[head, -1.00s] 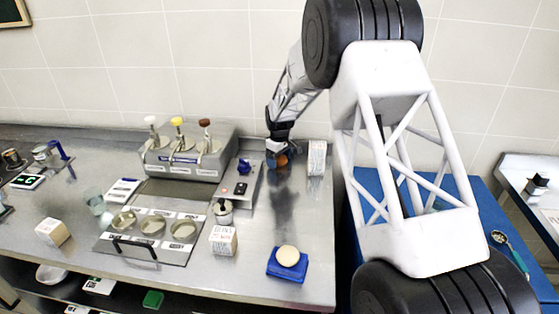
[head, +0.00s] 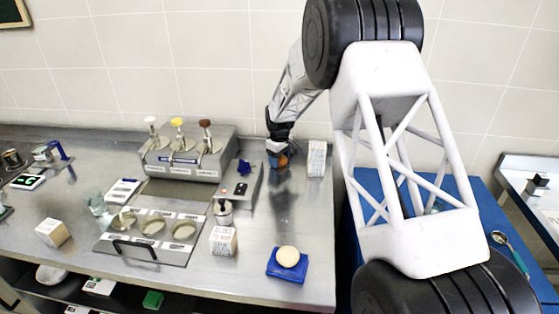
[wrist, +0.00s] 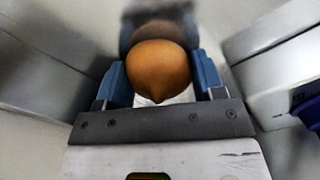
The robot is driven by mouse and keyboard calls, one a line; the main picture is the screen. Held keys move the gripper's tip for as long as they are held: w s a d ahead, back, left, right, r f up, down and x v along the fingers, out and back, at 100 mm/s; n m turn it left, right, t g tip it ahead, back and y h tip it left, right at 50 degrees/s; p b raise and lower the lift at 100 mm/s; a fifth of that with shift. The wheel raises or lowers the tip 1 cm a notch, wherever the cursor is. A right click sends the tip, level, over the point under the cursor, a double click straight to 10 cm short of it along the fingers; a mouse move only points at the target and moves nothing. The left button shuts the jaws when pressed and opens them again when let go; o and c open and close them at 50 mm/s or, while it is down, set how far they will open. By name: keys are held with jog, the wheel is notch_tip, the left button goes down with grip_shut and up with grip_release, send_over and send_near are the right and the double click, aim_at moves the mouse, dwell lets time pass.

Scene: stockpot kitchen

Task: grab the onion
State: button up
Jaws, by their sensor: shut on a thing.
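The onion (wrist: 158,70) is round and orange-brown, with its pointed end toward the wrist camera. In the wrist view it sits between the two blue fingers of my gripper (wrist: 162,78), which are shut on it. In the head view my gripper (head: 278,158) is at the back of the steel counter, and the onion (head: 282,161) shows as a small orange patch at the fingers. I cannot tell whether the onion touches the counter.
A white printed carton (head: 316,158) stands close to the right of my gripper. A grey dispenser with several pumps (head: 190,158) and a small blue object (head: 244,166) are to the left. A pale round item lies on a blue scale (head: 287,268) near the front. Counter between is clear.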

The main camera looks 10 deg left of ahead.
jog(key=shift+r, duration=0.1)
jog(key=shift+r, duration=1.45)
jog(key=shift+s+r, duration=0.2)
jog(key=shift+r, duration=0.1)
jog(key=s+d, duration=0.1)
jog(key=s, duration=0.4)
jog(key=s+d+r, duration=0.1)
jog(key=s+d, duration=0.1)
jog(key=s, duration=0.3)
jog(key=s+d, duration=0.2)
jog(key=s, duration=0.2)
jog(key=shift+s+r, duration=0.15)
jog(key=shift+s, duration=0.25)
jog(key=shift+d, duration=0.1)
